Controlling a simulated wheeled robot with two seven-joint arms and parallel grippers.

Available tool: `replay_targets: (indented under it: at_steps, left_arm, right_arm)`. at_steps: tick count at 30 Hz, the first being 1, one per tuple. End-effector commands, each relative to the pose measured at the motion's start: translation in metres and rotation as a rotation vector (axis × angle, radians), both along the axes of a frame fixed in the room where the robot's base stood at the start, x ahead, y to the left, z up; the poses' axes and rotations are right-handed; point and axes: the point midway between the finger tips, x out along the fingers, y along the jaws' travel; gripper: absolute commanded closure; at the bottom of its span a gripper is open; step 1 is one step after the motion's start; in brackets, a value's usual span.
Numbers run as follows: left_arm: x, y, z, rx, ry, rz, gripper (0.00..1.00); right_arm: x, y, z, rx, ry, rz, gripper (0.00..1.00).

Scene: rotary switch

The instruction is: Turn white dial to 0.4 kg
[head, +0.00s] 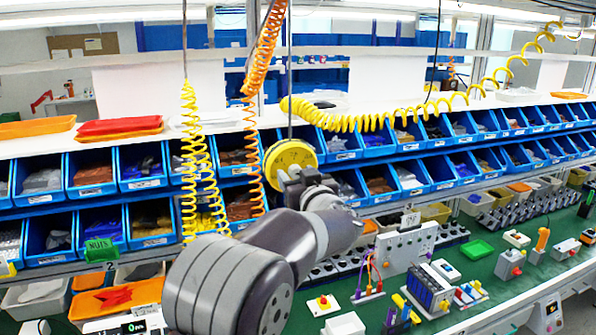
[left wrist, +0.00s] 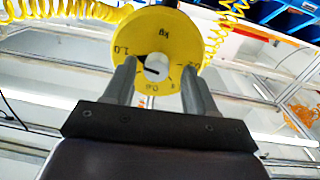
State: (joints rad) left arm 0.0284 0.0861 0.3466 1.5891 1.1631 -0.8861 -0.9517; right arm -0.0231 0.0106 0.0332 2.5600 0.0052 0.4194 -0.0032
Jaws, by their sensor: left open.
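The white dial (left wrist: 156,67) is a small round knob with a dark slot, at the centre of a round yellow scale face (left wrist: 165,30) marked "kg" and "1.0". A black wedge beside the knob points left, towards the side of the "1.0"; the exact reading is unclear. In the head view the yellow scale (head: 289,155) hangs in front of the blue bins. My left gripper (head: 291,178) is at its lower face and hides the knob there. In the left wrist view my left gripper (left wrist: 159,70) is open, with one finger on each side of the knob and gaps visible. My right gripper is not in view.
Coiled yellow hoses (head: 372,121) and an orange hose (head: 252,125) hang near the scale. Rows of blue bins (head: 143,166) stand behind it. A green bench (head: 505,287) on the right holds switches and devices. A grey panel (head: 408,246) stands right of my arm.

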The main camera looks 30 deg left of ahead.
Motion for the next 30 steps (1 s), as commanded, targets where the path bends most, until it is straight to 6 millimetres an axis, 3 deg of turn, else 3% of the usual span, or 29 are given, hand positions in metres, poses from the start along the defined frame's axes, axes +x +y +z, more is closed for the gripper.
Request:
replay_targets:
  at_steps: [6,12,22,30]
  left_arm:
    - [0.001,0.0,-0.001,-0.001,0.001,-0.001,0.44]
    - [0.001,0.0,-0.001,-0.001,0.001,-0.002,1.0]
    - [0.0,0.0,-0.002,-0.018,-0.021,-0.001,1.0]
    - [0.0,0.0,-0.004,-0.114,-0.136,-0.001,1.0]
  right_arm:
    - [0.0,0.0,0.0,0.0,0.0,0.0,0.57]
    - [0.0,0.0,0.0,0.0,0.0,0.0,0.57]
    - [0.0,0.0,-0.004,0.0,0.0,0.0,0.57]
    - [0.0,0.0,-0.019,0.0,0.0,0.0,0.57]
